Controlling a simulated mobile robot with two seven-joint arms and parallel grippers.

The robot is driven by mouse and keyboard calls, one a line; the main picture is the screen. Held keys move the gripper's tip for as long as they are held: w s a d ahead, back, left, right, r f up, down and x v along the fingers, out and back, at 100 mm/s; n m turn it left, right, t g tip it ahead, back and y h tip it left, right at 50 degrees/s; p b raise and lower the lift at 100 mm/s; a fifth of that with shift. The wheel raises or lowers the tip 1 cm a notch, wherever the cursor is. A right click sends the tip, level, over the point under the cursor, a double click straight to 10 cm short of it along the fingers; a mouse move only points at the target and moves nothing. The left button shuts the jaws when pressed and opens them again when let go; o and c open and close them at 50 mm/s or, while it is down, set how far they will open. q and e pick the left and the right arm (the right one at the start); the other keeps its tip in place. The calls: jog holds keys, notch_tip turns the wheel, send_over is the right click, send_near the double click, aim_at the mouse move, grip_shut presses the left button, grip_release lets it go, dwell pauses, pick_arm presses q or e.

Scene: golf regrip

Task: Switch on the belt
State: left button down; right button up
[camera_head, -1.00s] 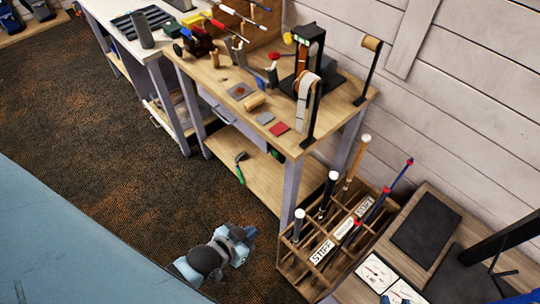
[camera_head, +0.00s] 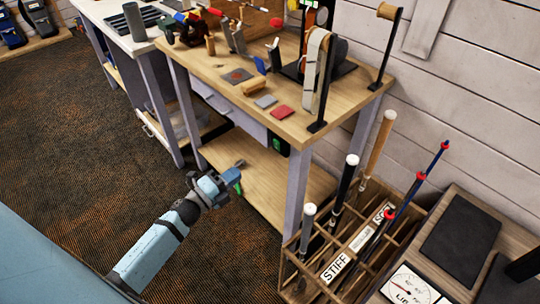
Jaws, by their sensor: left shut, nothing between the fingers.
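The belt machine with an upright orange-brown belt (camera_head: 310,19) stands on the wooden workbench, cut by the top edge of the view. A small dark box with a green front (camera_head: 278,143) sits under the bench top near the front leg; it looks like a switch, but its details are too small to tell. My left gripper (camera_head: 238,166) is shut and empty, in front of the lower shelf, left of and below that box and apart from it. My right gripper is not in view.
The workbench (camera_head: 362,93) carries a tape roll on a stand, sanding blocks and a vise. A divided wooden crate (camera_head: 290,270) with several club shafts stands right of the front leg.

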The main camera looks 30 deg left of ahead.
pick_arm(q)
send_near(276, 142)
jog(key=x, duration=0.7)
jog(key=shift+w+d+p, duration=0.1)
jog(key=shift+w+p, duration=0.15)
jog(key=shift+p, duration=0.05)
